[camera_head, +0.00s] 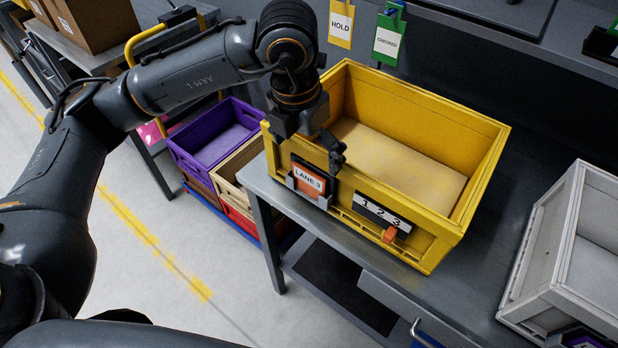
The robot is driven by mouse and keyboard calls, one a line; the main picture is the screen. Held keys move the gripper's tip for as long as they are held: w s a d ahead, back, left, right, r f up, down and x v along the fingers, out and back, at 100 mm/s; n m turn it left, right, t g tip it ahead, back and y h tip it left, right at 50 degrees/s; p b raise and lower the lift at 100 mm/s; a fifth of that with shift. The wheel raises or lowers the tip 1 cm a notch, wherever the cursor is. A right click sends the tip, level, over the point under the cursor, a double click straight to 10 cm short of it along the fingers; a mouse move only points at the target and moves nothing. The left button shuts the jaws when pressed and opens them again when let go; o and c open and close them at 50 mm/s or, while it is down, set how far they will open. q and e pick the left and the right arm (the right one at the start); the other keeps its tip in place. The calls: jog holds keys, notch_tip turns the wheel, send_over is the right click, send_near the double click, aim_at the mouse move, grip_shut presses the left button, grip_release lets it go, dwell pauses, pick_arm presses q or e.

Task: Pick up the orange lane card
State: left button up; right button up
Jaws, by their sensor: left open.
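The orange lane card (309,181), with a white label reading "LANE 3", sits in a grey holder (318,200) on the front of the yellow crate (430,222). My left gripper (334,155) comes down from above, just above and to the right of the card at the crate's front wall. It is open and empty; its fingers are dark and partly hidden by its own body. I cannot tell whether a fingertip touches the card. My right gripper is not in view.
A strip marked 1 2 3 (382,213) with an orange clip (389,235) is beside the card. A grey crate (570,260) stands on the bench at the right. Purple (215,140) and other crates stand left of the bench. Hold (341,22) and checked (388,40) tags hang behind.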

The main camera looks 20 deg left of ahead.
aim_at(308, 174)
pick_arm(q)
jog(key=shift+f, duration=0.9)
jog(key=shift+f+p, duration=0.4)
jog(key=shift+f, duration=0.25)
jog(key=f, duration=0.2)
jog(key=f+p, duration=0.1)
jog(key=f, duration=0.1)
jog(key=shift+w+d+f, duration=0.1)
jog(key=shift+w, duration=0.1)
jog(key=shift+c, duration=0.4)
jog(key=c, duration=1)
